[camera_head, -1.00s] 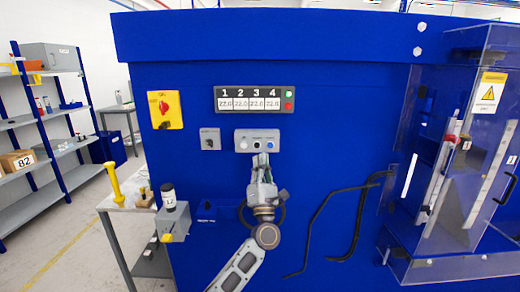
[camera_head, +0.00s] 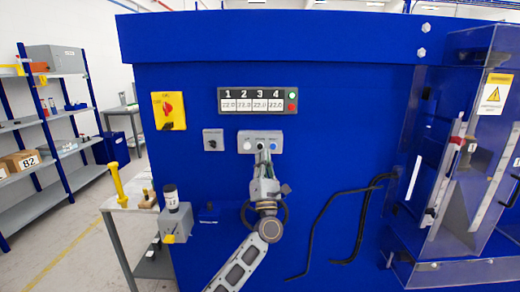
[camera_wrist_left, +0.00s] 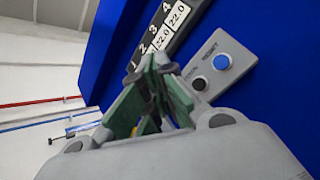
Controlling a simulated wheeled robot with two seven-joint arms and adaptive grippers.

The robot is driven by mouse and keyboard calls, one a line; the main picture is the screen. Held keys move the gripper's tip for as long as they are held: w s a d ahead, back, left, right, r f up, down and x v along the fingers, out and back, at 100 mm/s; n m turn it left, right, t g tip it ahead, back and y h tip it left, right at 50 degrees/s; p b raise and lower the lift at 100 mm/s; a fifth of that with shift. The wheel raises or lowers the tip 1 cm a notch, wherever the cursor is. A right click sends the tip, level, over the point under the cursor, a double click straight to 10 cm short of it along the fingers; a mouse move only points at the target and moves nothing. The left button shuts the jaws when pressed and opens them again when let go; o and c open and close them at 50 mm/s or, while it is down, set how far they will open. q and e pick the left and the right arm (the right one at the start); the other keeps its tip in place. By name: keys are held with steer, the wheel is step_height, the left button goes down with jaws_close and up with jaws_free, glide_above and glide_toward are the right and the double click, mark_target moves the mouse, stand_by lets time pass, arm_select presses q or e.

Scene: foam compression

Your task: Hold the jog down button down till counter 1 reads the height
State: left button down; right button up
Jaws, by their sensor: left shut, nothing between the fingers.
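The button panel (camera_head: 260,142) is a grey box on the blue machine front. It carries a white button (camera_head: 247,145) on the left, a dark one in the middle and a blue one (camera_head: 274,145) on the right. My left gripper (camera_head: 263,152) is shut and empty, its tips at the panel's lower middle; I cannot tell if they touch a button. In the left wrist view the blue button (camera_wrist_left: 221,62) by RESET and a black button (camera_wrist_left: 199,83) show beside my fingers; the white one is hidden. The counter display (camera_head: 258,100) reads about 22.0 under 1; its digits are small.
A yellow plate with a red switch (camera_head: 168,111) and a small grey knob box (camera_head: 213,139) are left of the panel. Black bent rods (camera_head: 335,225) hang on the front. A clear guard (camera_head: 455,150) juts out at right. A side table (camera_head: 125,203) stands at left.

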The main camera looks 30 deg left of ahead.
mark_target(260, 147)
arm_select(q)
steer(key=w+a+b, duration=0.2)
steer(key=w+a, duration=0.1)
steer(key=w, duration=0.2)
steer(key=shift+w+a, duration=0.2)
steer(key=shift+w, duration=0.05)
arm_select(e)
steer(key=shift+d+f, duration=0.5)
steer(key=shift+d, duration=0.4)
steer(key=shift+d+f, duration=0.5)
steer(key=shift+d, duration=0.4)
steer(key=shift+a, duration=0.2)
steer(key=shift+w+a, duration=0.1)
steer(key=shift+a, duration=0.5)
steer(key=shift+d, duration=0.1)
